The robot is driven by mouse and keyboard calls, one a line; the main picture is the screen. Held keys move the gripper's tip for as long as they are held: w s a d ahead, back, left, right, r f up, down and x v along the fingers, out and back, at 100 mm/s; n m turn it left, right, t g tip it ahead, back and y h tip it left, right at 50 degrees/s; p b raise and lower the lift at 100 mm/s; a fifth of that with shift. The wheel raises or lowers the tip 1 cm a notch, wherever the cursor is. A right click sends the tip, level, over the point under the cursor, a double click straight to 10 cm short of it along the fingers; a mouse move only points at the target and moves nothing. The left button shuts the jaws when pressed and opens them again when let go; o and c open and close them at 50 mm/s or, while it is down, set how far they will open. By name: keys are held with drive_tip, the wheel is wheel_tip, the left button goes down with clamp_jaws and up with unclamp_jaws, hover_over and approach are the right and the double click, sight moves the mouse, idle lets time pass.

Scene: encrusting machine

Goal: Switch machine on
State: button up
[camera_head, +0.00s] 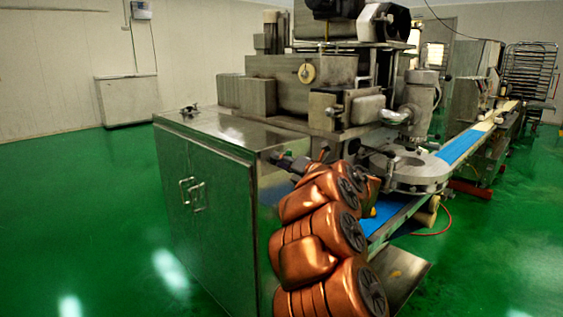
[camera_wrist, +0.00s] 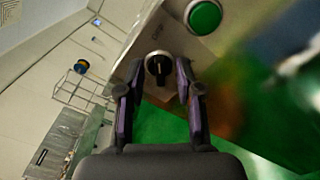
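The encrusting machine (camera_head: 300,85) stands in the middle of the head view, a large metal body on a steel cabinet. In the wrist view, a tilted metal panel (camera_wrist: 150,32) carries a round green button (camera_wrist: 204,16) at the top and a dark rotary switch with a pale ring (camera_wrist: 158,66) below it. My gripper (camera_wrist: 156,92) is open, its two fingers apart on either side of the switch in the picture. Whether they touch it I cannot tell. In the head view my gripper (camera_head: 290,163) is at the cabinet's near right corner, and the panel cannot be made out.
The steel cabinet (camera_head: 205,190) has two door handles on its left face. A blue conveyor belt (camera_head: 460,145) runs to the back right, with a rack (camera_head: 528,70) beyond. A grey box (camera_head: 127,100) stands by the wall. The green floor at left is clear.

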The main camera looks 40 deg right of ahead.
drive_tip(key=shift+c, duration=0.4)
clamp_jaws()
drive_tip(key=shift+r+m+p, duration=0.1)
drive_tip(key=shift+m+p, duration=0.3)
drive_tip(key=m+p, duration=1.4)
drive_tip(key=m, duration=0.3)
drive_tip(key=shift+f, duration=0.3)
idle(0.4)
drive_tip(key=shift+o, duration=0.4)
unclamp_jaws()
